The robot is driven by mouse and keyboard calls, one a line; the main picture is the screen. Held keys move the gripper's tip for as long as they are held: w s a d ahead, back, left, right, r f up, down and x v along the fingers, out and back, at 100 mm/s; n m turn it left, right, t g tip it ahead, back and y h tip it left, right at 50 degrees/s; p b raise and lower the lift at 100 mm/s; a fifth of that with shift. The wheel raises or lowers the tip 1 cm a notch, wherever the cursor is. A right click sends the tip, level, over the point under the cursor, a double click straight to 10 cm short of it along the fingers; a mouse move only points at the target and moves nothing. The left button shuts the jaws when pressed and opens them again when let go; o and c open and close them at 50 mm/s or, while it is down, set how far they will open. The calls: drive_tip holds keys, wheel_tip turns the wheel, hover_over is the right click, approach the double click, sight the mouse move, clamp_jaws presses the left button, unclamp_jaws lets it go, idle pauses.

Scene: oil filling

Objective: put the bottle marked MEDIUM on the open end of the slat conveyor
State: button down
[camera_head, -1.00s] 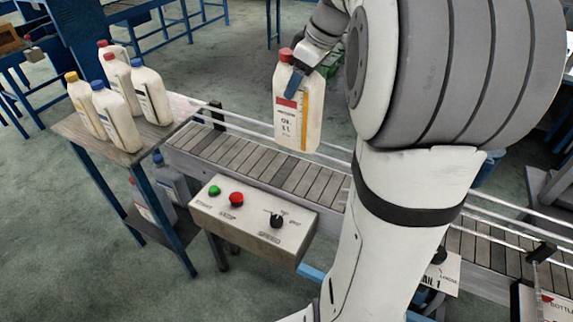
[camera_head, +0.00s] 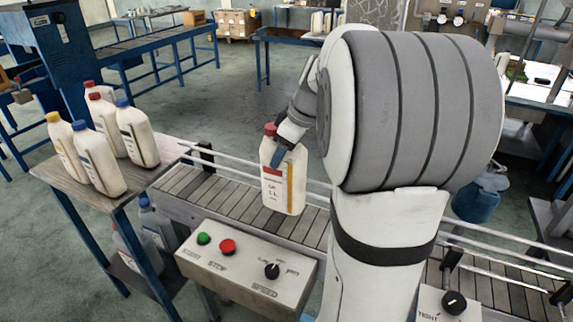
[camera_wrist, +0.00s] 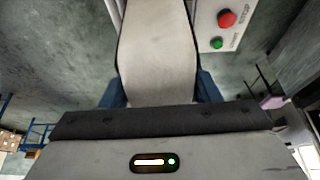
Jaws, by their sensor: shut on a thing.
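My gripper (camera_head: 281,151) is shut on a white bottle (camera_head: 284,185) with a red cap and a red label band, in the head view. The small print on its label is too blurred to read with certainty. The bottle is upright at the slat conveyor (camera_head: 228,195), its base over or on the slats; I cannot tell whether it touches them. In the wrist view the bottle (camera_wrist: 157,45) fills the space between the two blue fingers (camera_wrist: 160,90). The left end of the conveyor shows bare slats.
Several white bottles (camera_head: 92,158) with yellow, blue and red caps stand on a side table (camera_head: 55,172) at the left. A control box (camera_head: 245,262) with green and red buttons stands in front of the conveyor. Guide rails (camera_head: 245,163) run along the conveyor's far side.

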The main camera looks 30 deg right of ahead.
drive_tip(key=shift+f, duration=1.9)
drive_tip(key=shift+c, duration=2.4)
unclamp_jaws()
drive_tip(key=b+v, duration=0.1)
drive_tip(key=v, duration=1.1)
drive_tip(key=s+a+f+m+h, duration=0.2)
drive_tip(key=s+a+f+m, duration=0.5)
drive_tip(key=s+a+f, duration=0.6)
drive_tip(key=s+a, duration=0.3)
drive_tip(key=shift+a+f+m+g+h, duration=0.3)
drive_tip(key=shift+h, duration=0.1)
